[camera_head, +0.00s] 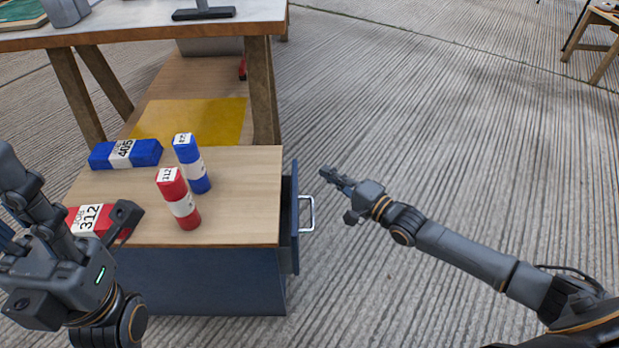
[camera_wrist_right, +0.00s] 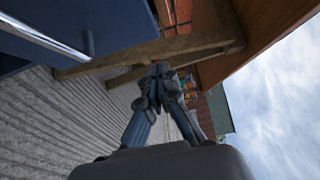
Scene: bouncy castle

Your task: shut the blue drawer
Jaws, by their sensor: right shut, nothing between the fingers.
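The blue drawer (camera_head: 289,222) stands a little out from the right side of the dark blue cabinet (camera_head: 200,281). Its silver handle (camera_head: 308,213) faces right. In the right wrist view the drawer (camera_wrist_right: 118,22) and its handle (camera_wrist_right: 45,36) are at upper left. My right gripper (camera_head: 328,176) is shut and empty, just right of the drawer near its far end, apart from the handle. It also shows in the wrist view (camera_wrist_right: 160,72). My left gripper (camera_head: 68,190) is open at the cabinet's left, in front of a red block.
On the wooden cabinet top (camera_head: 245,200) stand a red block (camera_head: 180,203) and a blue block (camera_head: 192,170). Another blue block (camera_head: 125,153) and a red block (camera_head: 85,220) lie flat. A wooden table (camera_head: 262,90) is behind.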

